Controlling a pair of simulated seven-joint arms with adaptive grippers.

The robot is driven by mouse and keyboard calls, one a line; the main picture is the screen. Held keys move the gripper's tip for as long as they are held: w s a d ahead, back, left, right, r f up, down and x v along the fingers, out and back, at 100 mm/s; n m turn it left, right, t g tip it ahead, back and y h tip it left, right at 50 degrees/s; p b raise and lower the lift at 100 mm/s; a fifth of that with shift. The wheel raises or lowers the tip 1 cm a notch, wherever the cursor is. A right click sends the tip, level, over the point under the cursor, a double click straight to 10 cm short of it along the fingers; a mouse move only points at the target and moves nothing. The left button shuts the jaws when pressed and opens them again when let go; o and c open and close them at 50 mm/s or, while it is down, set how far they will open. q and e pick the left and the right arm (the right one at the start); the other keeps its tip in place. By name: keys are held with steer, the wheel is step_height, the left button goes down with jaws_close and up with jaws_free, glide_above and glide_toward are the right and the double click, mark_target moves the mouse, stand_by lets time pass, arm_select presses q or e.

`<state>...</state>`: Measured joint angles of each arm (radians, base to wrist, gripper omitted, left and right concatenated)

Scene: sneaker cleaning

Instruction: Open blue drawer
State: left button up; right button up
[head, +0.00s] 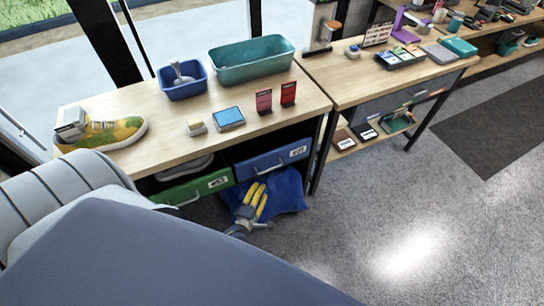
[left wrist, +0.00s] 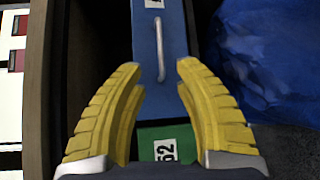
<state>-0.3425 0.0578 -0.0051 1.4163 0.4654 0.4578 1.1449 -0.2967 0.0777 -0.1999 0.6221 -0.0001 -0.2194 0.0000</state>
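The blue drawer (head: 287,157) is in the workbench's lower part, right of the green drawer. It appears closed, with a white label and a pale bar handle (head: 268,168). In the left wrist view the blue drawer front (left wrist: 147,40) and its handle (left wrist: 160,48) lie ahead, between the lines of the fingers. My left gripper (head: 257,188), with yellow ribbed fingers, is open and empty just in front of and below the handle. In the left wrist view its fingertips (left wrist: 160,72) are spread, with no visible contact. My right gripper is not in view.
The green drawer (head: 200,188) adjoins on the left. A crumpled blue cloth or bag (head: 285,190) lies beneath the blue drawer, beside my gripper. The tabletop holds a sneaker (head: 110,133), a blue bin (head: 183,82) and a teal tub (head: 252,63). Open floor (head: 380,220) lies right.

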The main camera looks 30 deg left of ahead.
mark_target(271, 169)
arm_select(q)
steer(key=x, duration=1.3)
steer(key=shift+w, duration=0.1)
jaws_close()
stand_by(0.4)
